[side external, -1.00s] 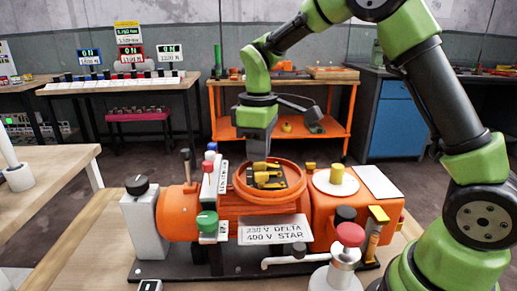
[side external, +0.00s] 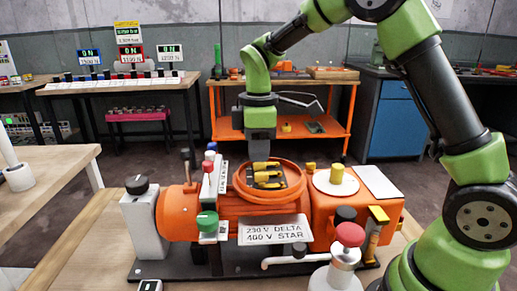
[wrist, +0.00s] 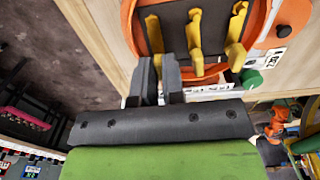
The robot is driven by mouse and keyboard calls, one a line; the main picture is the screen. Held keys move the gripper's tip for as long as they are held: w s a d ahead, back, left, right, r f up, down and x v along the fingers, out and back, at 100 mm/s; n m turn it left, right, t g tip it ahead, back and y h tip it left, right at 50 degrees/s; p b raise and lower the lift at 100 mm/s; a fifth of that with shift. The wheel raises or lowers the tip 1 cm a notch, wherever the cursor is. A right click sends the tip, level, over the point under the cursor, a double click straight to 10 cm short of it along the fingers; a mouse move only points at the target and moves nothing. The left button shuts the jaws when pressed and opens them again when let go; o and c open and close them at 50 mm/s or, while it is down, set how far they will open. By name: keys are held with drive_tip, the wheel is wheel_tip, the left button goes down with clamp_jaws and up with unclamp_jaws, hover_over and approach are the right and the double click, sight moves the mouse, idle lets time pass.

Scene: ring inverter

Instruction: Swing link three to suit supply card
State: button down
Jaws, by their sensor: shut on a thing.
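An orange round terminal box (side external: 301,193) sits on top of an orange motor, with a dark inside. Three yellow links (side external: 267,176) lie roughly parallel in it; the wrist view shows them as a left link (wrist: 153,32), a middle link (wrist: 195,42) and a right link (wrist: 236,30). My gripper (wrist: 160,68) reaches into the box's far side and is shut on the left link, the far one in the side view. Its fingertips are partly hidden in the side view. A white plate (side external: 275,230) on the motor reads "230 V DELTA 400 V STAR".
A yellow-topped card (side external: 128,31) stands at the back, its small text unreadable. A yellow knob (side external: 337,173) sits on a white disc to the right.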

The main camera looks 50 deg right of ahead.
drive_tip(key=c, duration=1.2)
unclamp_jaws()
drive_tip(key=shift+r, duration=0.1)
wheel_tip(320, 180, up, 10)
drive_tip(key=shift+f, duration=0.1)
